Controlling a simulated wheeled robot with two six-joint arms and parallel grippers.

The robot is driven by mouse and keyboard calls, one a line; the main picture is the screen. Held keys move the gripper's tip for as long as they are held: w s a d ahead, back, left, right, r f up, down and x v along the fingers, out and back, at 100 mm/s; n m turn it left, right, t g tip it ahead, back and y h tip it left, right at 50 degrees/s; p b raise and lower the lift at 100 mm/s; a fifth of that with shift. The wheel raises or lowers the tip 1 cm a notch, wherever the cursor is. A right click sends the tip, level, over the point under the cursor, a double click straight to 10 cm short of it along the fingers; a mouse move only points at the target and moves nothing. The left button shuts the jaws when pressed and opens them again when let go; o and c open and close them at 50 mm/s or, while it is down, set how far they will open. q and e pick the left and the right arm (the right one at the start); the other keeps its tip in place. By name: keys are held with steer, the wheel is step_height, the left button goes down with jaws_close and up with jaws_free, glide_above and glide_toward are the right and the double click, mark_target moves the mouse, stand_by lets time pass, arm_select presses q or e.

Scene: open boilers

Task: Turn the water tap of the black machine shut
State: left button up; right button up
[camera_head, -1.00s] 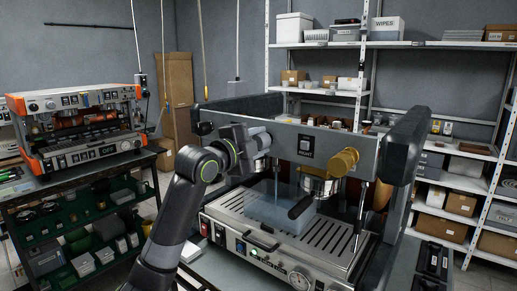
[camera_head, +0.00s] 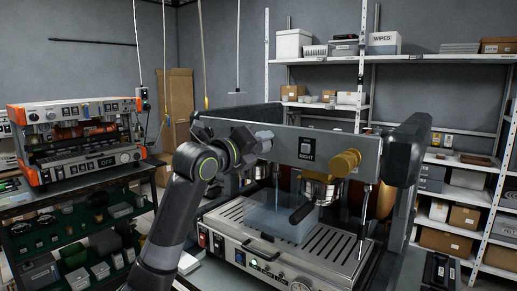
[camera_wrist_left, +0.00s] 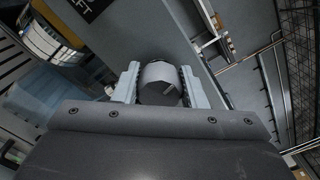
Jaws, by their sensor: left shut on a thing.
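The black machine (camera_head: 325,145) has a grey front panel with a sign reading RIGHT. My left gripper (camera_head: 262,141) is at the panel's left part. In the left wrist view, my left gripper (camera_wrist_left: 160,84) is shut on a round tap knob (camera_wrist_left: 159,75) with a pale side and dark face, one finger on each side. A thin blue water stream (camera_head: 276,178) falls below the gripper into a clear, bluish container (camera_head: 284,217) on the drip tray. My right gripper is not in view.
A portafilter with a black handle (camera_head: 301,213) hangs under the panel. The slotted drip tray (camera_head: 335,241) lies below. An orange machine (camera_head: 75,140) stands on a bench at left. Shelves with boxes (camera_head: 465,190) stand behind at right.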

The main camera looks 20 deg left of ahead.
arm_select(q)
steer(key=shift+f+m+b, duration=0.1)
steer(key=shift+m+b, duration=0.2)
steer(key=shift+m, duration=1)
steer(key=o, duration=1)
steer(key=b+v, duration=0.5)
steer(key=v, duration=1.2)
steer(key=shift+s, duration=0.2)
